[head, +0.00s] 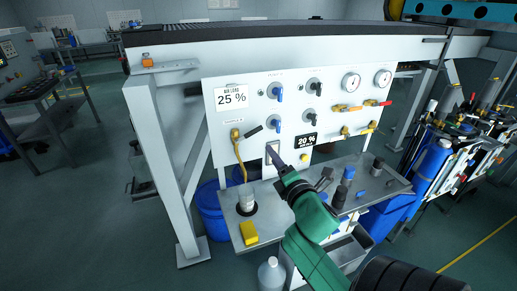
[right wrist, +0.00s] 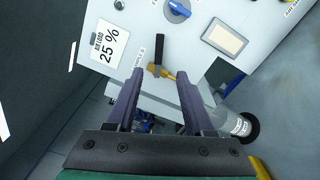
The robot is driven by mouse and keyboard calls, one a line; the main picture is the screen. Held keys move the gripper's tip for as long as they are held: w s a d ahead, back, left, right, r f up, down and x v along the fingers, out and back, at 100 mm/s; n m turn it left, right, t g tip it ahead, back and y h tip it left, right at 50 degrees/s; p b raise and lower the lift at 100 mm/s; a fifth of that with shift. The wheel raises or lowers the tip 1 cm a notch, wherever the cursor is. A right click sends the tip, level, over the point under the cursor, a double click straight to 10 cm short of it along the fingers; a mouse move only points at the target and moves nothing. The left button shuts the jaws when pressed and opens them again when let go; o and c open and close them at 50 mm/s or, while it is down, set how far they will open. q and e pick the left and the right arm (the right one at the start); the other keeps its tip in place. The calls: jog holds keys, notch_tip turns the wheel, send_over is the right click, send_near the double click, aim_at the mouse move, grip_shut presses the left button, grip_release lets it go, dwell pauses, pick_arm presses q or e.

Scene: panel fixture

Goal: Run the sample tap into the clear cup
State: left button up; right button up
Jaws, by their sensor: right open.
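The sample tap (head: 236,134) is a brass fitting at the lower left of the white panel, with a black lever (head: 253,131) slanting up to the right. In the right wrist view the tap (right wrist: 154,70) and its lever (right wrist: 158,50) lie beyond the fingertips. A thin yellow line, hose or stream I cannot tell, runs from the tap down toward the clear cup (head: 246,199). The cup stands upright by a black ring on the shelf; it also shows in the right wrist view (right wrist: 237,124). My right gripper (head: 271,150) is open and empty (right wrist: 156,82), right of and below the tap.
The grey shelf (head: 278,219) carries a yellow block (head: 249,233) and several bottles and tools. Blue knobs, gauges and brass valves sit higher and right on the panel (head: 220,117). A blue bin (head: 208,212) stands below; a white leg stands left.

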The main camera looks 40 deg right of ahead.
aim_at(255, 132)
jog(key=p+x, duration=0.3)
jog(key=x, duration=1)
jog(key=shift+w+d+r, duration=0.1)
jog(key=shift+w, duration=0.2)
jog(key=shift+w+d, duration=0.15)
jog(key=shift+w, duration=0.25)
grip_shut()
